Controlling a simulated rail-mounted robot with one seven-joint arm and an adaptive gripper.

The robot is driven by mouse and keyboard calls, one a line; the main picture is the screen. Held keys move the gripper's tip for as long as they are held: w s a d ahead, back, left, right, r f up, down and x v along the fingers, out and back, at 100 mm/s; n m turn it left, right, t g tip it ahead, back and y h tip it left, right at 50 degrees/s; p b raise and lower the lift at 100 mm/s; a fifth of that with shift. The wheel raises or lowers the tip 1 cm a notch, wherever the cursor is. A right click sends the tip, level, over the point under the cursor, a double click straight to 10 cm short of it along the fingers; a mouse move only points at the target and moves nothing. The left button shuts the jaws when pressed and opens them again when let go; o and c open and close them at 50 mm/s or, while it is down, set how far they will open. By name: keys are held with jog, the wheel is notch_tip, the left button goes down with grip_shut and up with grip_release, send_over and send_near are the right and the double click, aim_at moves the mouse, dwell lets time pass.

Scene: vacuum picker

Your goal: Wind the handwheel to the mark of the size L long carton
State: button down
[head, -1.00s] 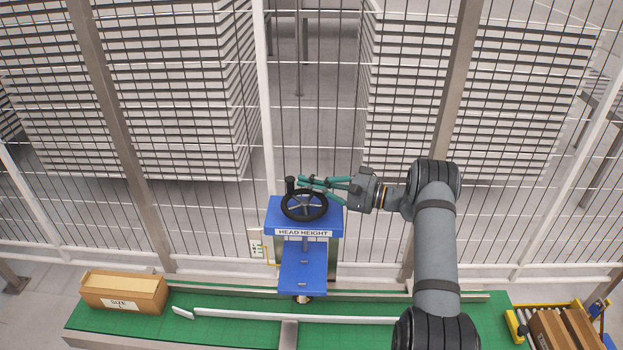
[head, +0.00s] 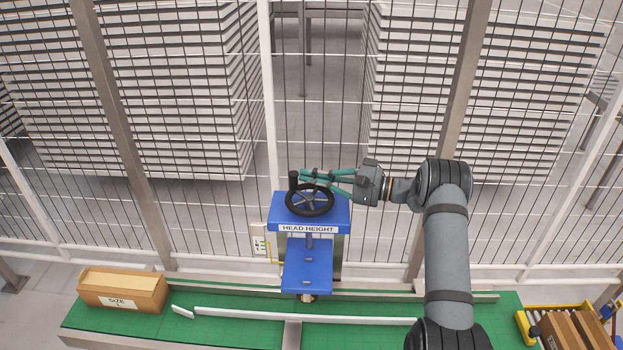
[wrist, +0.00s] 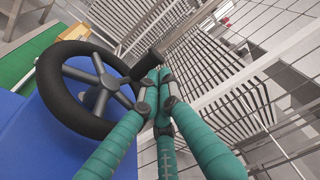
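The black handwheel (head: 310,201) lies on top of a blue stand labelled HEAD HEIGHT (head: 309,229). Its upright crank knob (head: 293,181) is at the far left of the rim. The wheel also shows in the wrist view (wrist: 50,95), with the knob (wrist: 149,61) at the fingertips. My gripper (head: 306,176) reaches in from the right, its teal fingertips (wrist: 158,84) drawn together beside the knob. They do not clearly wrap it; contact is unclear.
A green conveyor (head: 230,330) with a white guide rail (head: 305,316) runs along the front. A mesh fence and white stacks stand behind the wheel. More cartons (head: 570,332) are at the lower right. The air above the wheel is clear.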

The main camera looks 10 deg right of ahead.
jog(key=d+b, duration=0.1)
jog(key=w+d+b, duration=0.1)
jog(key=d+f+b, duration=0.1)
jog(key=d+b, duration=0.1)
jog(key=shift+w, duration=0.15)
jog(key=b+v, duration=0.3)
jog(key=v, duration=0.6)
jog(key=shift+d+r, duration=0.25)
jog(key=shift+r, duration=0.2)
